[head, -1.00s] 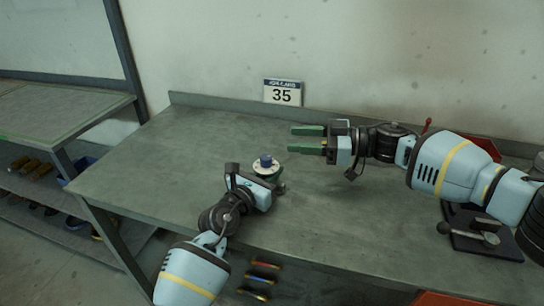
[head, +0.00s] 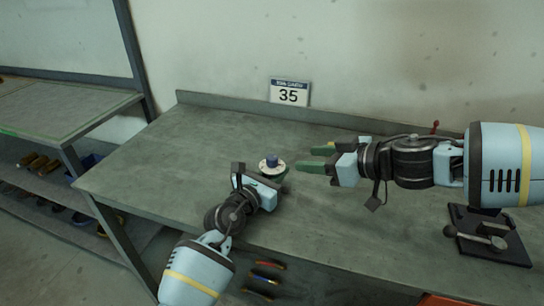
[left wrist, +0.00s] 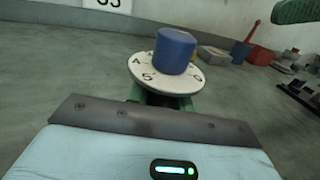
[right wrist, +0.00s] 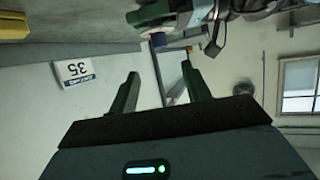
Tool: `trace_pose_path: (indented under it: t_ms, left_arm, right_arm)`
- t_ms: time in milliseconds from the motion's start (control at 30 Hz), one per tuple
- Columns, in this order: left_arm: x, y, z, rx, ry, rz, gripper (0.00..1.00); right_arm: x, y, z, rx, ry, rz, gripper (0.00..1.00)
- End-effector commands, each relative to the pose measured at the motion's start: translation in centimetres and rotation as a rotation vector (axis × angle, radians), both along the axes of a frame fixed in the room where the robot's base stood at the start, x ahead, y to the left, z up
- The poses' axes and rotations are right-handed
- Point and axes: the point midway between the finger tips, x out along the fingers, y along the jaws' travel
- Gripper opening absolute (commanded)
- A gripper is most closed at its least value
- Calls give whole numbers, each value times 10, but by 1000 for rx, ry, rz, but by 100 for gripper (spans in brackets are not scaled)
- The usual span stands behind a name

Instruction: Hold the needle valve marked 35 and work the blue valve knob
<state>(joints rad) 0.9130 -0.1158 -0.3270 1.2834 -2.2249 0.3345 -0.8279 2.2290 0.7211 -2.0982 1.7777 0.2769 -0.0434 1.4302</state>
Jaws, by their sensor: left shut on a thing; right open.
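The needle valve has a blue knob (head: 271,159) above a round white dial (head: 264,168) with dark marks, and stands on the bench. The knob (left wrist: 175,50) and dial (left wrist: 148,78) are large in the left wrist view. The 35 sign (head: 289,92) is behind the valve.
The grey bench top (head: 150,160) is clear left of the valve. A dark fixture with a lever (head: 485,240) sits at the bench's right. A red-handled item (left wrist: 245,45) and small boxes are at the back right. A shelf unit (head: 70,130) stands at the left.

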Motion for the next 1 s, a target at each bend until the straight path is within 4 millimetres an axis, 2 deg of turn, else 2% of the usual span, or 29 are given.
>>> trace_pose_path:
  t_ms: [233,700,1000]
  left_arm:
    - [0,0,0,0,0,0,0]
    - [0,0,0,0,0,0,0]
    - [0,0,0,0,0,0,0]
  right_arm:
    - [10,15,-8,0,0,3,48]
    - [53,75,-38,1,-1,4,48]
    - [65,90,-45,1,-2,4,48]
